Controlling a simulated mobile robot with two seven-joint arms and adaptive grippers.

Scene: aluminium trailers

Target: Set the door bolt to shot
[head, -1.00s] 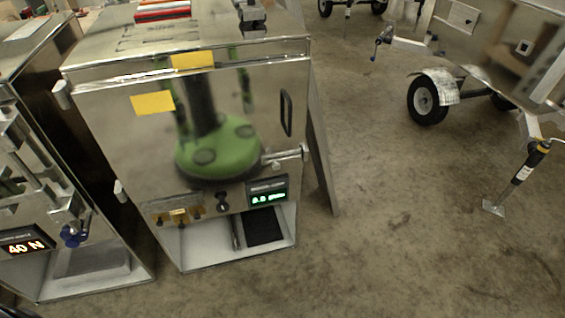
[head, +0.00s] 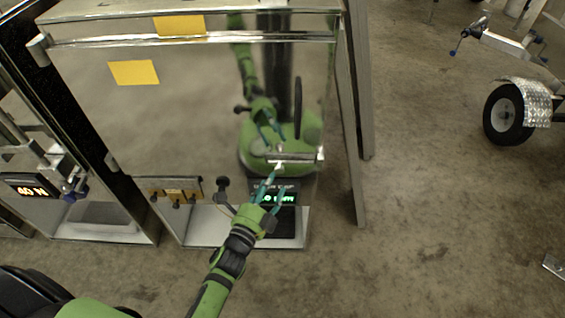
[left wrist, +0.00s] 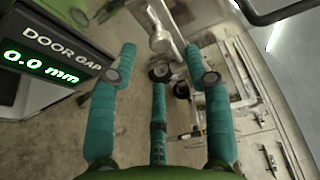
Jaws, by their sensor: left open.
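The door (head: 200,110) is a shiny steel panel that mirrors my body and arm. The door bolt (head: 297,161) is a small metal rod low at its right edge; I cannot tell how far it is slid. My left gripper (head: 277,184) is open just below the bolt and close to it, over the door-gap display. In the left wrist view the teal fingers (left wrist: 160,60) are spread, with metal bolt hardware (left wrist: 158,32) beyond and between the tips. I see no contact. My right gripper is not in view.
The door-gap display (left wrist: 42,62) reads 0.0 mm in the left wrist view. Another cabinet with a display (head: 32,189) stands left.

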